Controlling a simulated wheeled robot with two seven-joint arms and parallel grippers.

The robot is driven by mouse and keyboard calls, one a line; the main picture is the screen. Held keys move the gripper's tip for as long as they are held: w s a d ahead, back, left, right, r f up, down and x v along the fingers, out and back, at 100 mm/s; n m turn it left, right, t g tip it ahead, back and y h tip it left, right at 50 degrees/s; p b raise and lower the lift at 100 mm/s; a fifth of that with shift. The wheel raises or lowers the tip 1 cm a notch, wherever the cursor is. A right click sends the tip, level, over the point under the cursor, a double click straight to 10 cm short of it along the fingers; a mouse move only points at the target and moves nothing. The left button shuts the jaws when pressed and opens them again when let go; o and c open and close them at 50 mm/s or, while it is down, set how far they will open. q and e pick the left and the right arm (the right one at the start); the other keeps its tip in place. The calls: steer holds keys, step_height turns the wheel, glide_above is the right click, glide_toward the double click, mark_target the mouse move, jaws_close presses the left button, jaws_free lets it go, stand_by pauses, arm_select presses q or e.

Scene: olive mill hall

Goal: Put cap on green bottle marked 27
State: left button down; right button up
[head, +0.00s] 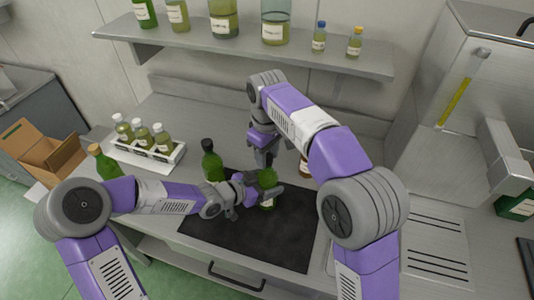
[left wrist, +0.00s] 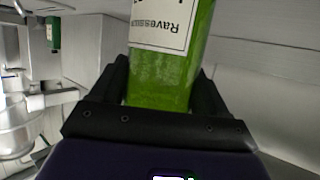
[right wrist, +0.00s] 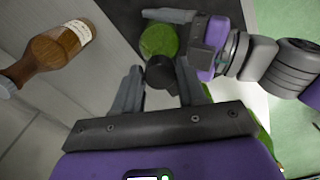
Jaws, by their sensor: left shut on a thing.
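A green bottle (head: 267,179) stands upright over the dark mat. My left gripper (head: 250,189) is shut around its body. In the left wrist view the bottle (left wrist: 160,80) carries a white label, upside down and partly cut off; no number 27 is readable. My right gripper (head: 268,158) is above the bottle, pointing down. In the right wrist view a black cap (right wrist: 162,73) lies between its spread fingers (right wrist: 158,68), with a small gap beside it. The cap overlaps the green bottle (right wrist: 160,40); whether it is seated is hidden.
Another green bottle (head: 212,165) with a black top stands left of my left gripper. A brown bottle (right wrist: 60,45) stands near my right gripper. A white rack (head: 148,154) holds several small bottles. The dark mat (head: 285,240) is clear in front. A shelf (head: 250,52) overhangs the back.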

jaws_close()
steer(key=shift+m, duration=1)
steer(key=shift+o, duration=2.4)
jaws_free()
step_height(320, 180, up, 9)
steer(key=shift+r, duration=1.45)
